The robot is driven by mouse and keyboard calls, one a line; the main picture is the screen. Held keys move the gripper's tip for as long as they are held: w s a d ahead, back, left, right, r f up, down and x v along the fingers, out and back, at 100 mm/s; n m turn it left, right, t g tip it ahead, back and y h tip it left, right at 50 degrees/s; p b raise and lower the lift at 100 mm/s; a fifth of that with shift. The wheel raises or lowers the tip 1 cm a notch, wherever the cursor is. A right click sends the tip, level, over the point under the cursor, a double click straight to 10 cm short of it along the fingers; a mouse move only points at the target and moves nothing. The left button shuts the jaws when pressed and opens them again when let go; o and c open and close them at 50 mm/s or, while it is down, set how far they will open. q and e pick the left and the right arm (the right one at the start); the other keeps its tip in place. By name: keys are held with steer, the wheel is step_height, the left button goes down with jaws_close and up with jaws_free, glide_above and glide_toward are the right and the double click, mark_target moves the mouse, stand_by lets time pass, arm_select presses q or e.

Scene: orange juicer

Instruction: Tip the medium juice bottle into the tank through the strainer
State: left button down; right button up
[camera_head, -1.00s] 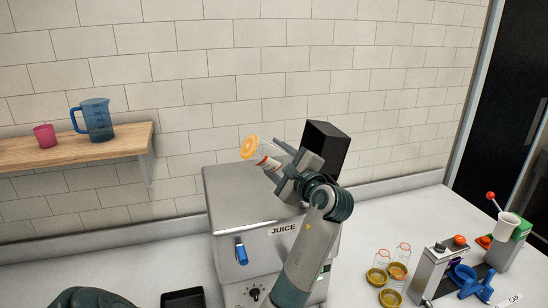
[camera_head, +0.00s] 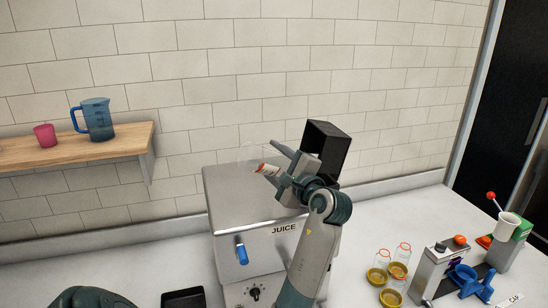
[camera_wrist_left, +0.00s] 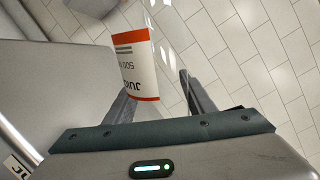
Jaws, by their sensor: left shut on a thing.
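My left gripper (camera_head: 277,163) is shut on the juice bottle (camera_head: 268,169), a clear bottle with a white and orange label. It holds the bottle strongly tilted, mouth end to the upper left, above the steel tank marked JUICE (camera_head: 225,190). The bottle's clear part looks empty of orange. In the left wrist view the bottle's label (camera_wrist_left: 136,62) sits between the fingers, with the grey tank top (camera_wrist_left: 50,90) at left. No strainer can be made out, and the tank opening is hidden. My right gripper is not in view.
A blue jug (camera_head: 97,119) and a pink cup (camera_head: 45,135) stand on the wooden shelf (camera_head: 130,140). A blue tap (camera_head: 241,251) is on the tank front, with a black tray (camera_head: 184,299) below left.

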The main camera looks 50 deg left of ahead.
arm_select(q)
steer(key=shift+s+f+n, duration=0.35)
steer(key=shift+f+n, duration=0.2)
steer(key=shift+n, duration=0.2)
steer(key=shift+s+f+n, duration=0.3)
steer(key=shift+f+n, duration=0.2)
steer(key=shift+n, duration=0.25)
steer(key=shift+f, duration=0.1)
